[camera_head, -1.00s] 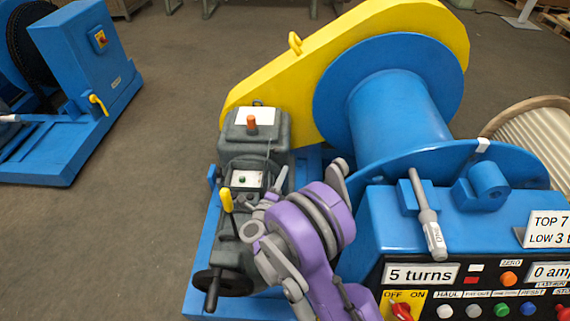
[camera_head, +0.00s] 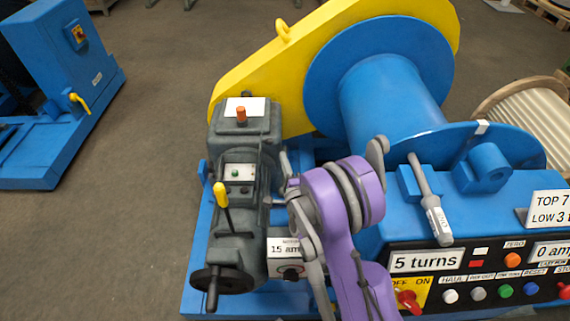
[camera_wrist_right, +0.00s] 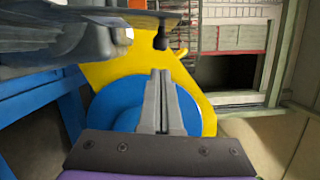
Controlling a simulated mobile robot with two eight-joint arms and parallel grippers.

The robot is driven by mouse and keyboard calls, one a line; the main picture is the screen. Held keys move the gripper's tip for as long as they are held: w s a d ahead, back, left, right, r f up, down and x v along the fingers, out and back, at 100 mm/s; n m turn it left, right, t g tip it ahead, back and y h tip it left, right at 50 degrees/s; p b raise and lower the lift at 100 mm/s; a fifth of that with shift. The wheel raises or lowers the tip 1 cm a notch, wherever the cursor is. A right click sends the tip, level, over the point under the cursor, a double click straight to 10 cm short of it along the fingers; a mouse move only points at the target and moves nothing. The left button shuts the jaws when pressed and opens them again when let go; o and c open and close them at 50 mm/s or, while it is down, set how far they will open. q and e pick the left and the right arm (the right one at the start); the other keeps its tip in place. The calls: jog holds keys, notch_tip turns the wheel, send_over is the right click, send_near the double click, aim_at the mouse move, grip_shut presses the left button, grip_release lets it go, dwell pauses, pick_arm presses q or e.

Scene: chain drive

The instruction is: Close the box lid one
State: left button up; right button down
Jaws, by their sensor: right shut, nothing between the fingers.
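A small open-topped box (camera_head: 239,173) with a green button sits on the grey machine body. A thin grey upright plate (camera_head: 284,165) at its right side looks like its lid, standing open. My right gripper (camera_head: 290,186) is beside the plate's lower end, right of the box; its fingertips are small and partly hidden by my purple wrist, so I cannot tell whether they touch it. In the right wrist view, the right gripper (camera_wrist_right: 162,100) has its fingers together with nothing between them. A blurred grey plate edge lies at the upper left there. My left gripper is out of view.
A yellow-handled lever (camera_head: 221,196) and a black handwheel (camera_head: 213,281) stand left of my wrist. The blue drum (camera_head: 390,105) and yellow guard (camera_head: 262,75) rise behind. The control panel (camera_head: 480,275) is at right. Open floor lies left.

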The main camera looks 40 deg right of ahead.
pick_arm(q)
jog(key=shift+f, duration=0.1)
pick_arm(e)
jog(key=x, duration=0.5)
jog(key=shift+w+d, duration=0.2)
jog(key=shift+w, duration=0.15)
